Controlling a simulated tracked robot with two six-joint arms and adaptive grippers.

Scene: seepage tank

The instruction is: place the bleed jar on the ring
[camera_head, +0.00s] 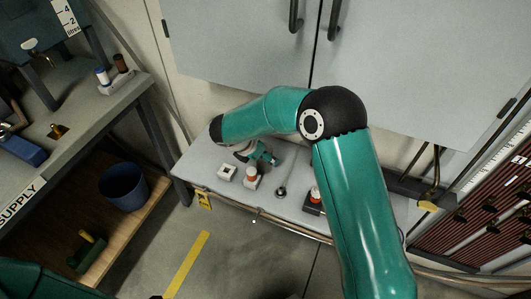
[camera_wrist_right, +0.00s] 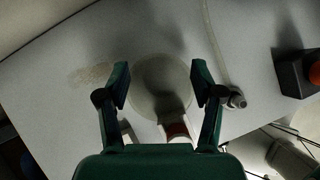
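My right gripper (camera_head: 262,155) is low over the grey bench top, and its two fingers stand apart in the right wrist view (camera_wrist_right: 160,85). Between them shows a pale round shape (camera_wrist_right: 157,78) with a darker lower part; I cannot tell whether it is the ring, the jar or something else, or whether the fingers touch it. A small white jar with an orange-red top (camera_head: 252,178) stands just in front of the gripper; in the wrist view its red and white part (camera_wrist_right: 177,130) shows below the round shape. I cannot tell if it is the bleed jar. My left gripper is out of view.
A white block (camera_head: 227,172) is left of the jar. A thin metal rod with a round end (camera_head: 282,190) is to its right, then a dark box with an orange-topped item (camera_head: 314,196). Grey cabinets (camera_head: 240,50) rise behind the bench. A blue bucket (camera_head: 123,185) is at left.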

